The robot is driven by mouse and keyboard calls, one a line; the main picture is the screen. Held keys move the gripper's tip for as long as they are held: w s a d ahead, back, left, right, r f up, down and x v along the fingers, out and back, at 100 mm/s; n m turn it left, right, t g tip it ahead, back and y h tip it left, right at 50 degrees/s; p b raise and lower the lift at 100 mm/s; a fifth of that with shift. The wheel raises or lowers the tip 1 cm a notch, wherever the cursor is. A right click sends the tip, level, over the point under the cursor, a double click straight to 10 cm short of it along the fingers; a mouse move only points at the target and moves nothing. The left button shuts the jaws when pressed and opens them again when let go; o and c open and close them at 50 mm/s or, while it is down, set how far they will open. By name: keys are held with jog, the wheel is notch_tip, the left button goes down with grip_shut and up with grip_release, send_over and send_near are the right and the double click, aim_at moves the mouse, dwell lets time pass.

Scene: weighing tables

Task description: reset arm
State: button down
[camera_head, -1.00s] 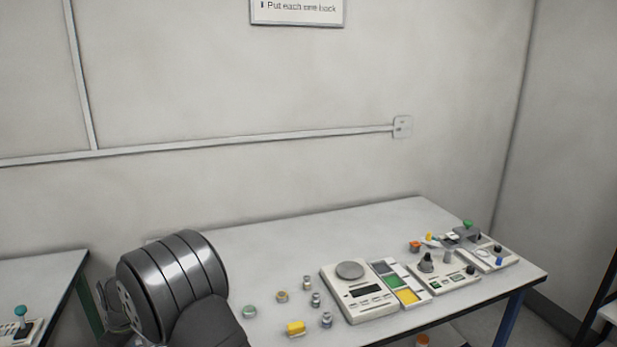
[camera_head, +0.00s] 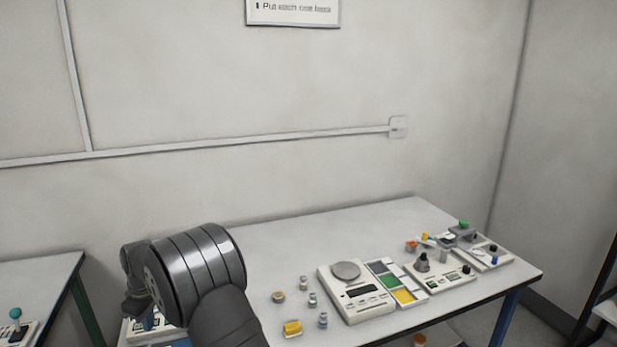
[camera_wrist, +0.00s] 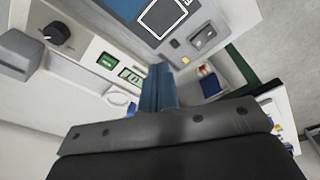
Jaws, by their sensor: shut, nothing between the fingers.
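My arm (camera_head: 200,270) rises at the lower left of the head view, in front of the table's left end. My gripper shows in the wrist view (camera_wrist: 158,88), with its blue fingers together and nothing between them. In the head view the fingers are hidden or too small to make out.
Another table (camera_head: 40,275) stands at the left. The main table's back left is clear.

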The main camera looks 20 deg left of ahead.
jog(key=w+d, duration=0.1)
jog(key=w, duration=0.5)
jog(key=w+d+f, duration=0.1)
jog(key=w+d, duration=0.1)
jog(key=w, duration=0.5)
jog(key=w+d+f, duration=0.1)
jog(key=w, duration=0.6)
jog(key=shift+d+f, duration=0.25)
jog(key=shift+d, duration=0.05)
jog(key=shift+w+d, duration=0.25)
jog(key=shift+w, duration=0.45)
jog(key=c, duration=2.2)
grip_release()
